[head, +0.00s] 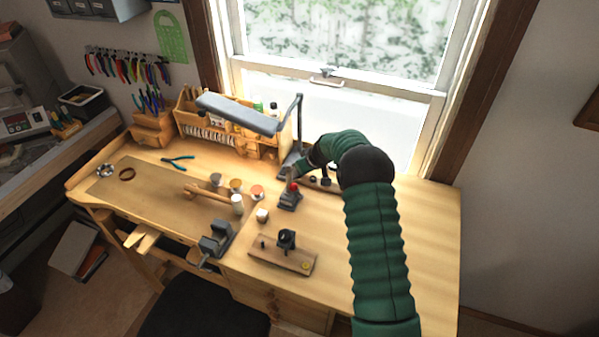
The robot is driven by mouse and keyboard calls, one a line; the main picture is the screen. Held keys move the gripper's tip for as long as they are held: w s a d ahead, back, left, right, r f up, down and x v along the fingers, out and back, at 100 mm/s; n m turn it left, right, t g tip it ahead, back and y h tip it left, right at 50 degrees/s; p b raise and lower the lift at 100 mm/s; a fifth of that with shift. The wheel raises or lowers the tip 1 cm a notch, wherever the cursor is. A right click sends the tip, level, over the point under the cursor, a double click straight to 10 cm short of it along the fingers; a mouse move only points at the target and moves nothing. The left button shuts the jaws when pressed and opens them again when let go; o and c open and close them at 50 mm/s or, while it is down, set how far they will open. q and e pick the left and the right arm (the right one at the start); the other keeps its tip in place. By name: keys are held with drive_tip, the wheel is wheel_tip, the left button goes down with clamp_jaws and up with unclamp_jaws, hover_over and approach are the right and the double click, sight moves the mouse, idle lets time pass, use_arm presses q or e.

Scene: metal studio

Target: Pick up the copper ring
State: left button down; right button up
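A copper-brown ring (127,174) lies flat on the tan work surface at the left part of the wooden bench (420,225). A silvery, patterned round piece (105,170) lies just left of it. My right arm, in a green ribbed sleeve, reaches in from the lower right and bends left over the back of the bench, far to the right of the ring. The end of this arm is small and dark near the lamp base, and its fingers cannot be made out. My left arm and gripper are not in the picture.
Blue-handled pliers (178,159) lie right of the ring. A wooden mallet (207,193), small jars (236,186), a grey vise (216,238) and a wooden block with a dark tool (283,255) occupy the middle. A desk lamp (238,113) overhangs the back. The right of the bench is clear.

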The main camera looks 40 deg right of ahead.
drive_tip(key=shift+w+a+f, duration=0.2)
drive_tip(key=shift+w, duration=0.05)
drive_tip(key=shift+c, duration=0.6)
drive_tip(key=c, duration=0.5)
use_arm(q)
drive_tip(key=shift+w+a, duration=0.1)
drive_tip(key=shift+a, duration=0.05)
use_arm(e)
drive_tip(key=shift+d, duration=0.1)
clamp_jaws()
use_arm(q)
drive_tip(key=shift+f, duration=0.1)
